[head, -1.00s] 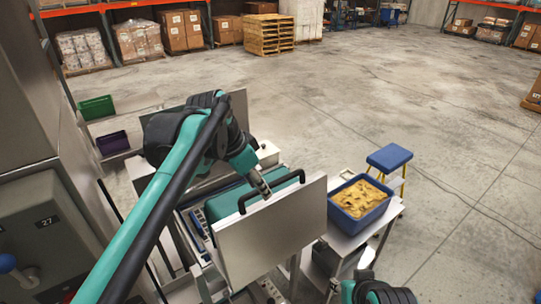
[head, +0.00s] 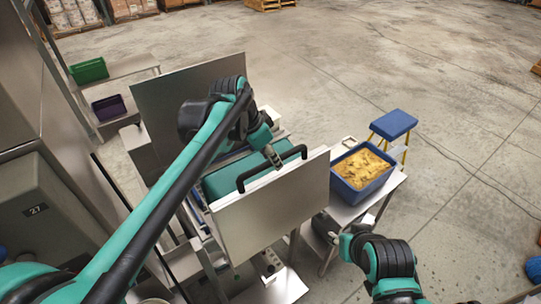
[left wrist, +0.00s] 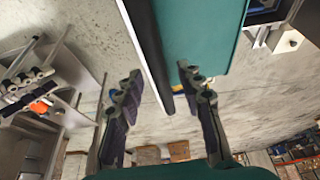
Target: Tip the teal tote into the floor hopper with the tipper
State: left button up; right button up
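The teal tote (head: 226,181) sits in a steel frame, partly hidden behind an upright steel panel (head: 272,211) with a black handle (head: 262,164). I take this frame to be the tipper. My left gripper (head: 272,156) is over the tote, close by the handle. In the left wrist view its two fingers (left wrist: 158,82) are spread, with the teal tote (left wrist: 200,35) and a pale panel edge showing beyond and between them. Contact is unclear. My right gripper (head: 328,229) is low by the blue-bin table, its fingers unclear. I cannot make out the floor hopper.
A blue bin of yellowish contents (head: 363,170) stands on a steel table at right, with a blue stool (head: 393,124) behind. Green (head: 89,71) and purple (head: 109,108) bins stand at left. A grey cabinet (head: 55,205) marked 27 borders the left. The floor behind is open.

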pick_arm(q)
jog(key=shift+s, duration=0.25)
jog(key=shift+w, duration=0.3)
grip_shut()
jog(key=shift+s, duration=0.1)
jog(key=shift+s+d, duration=0.1)
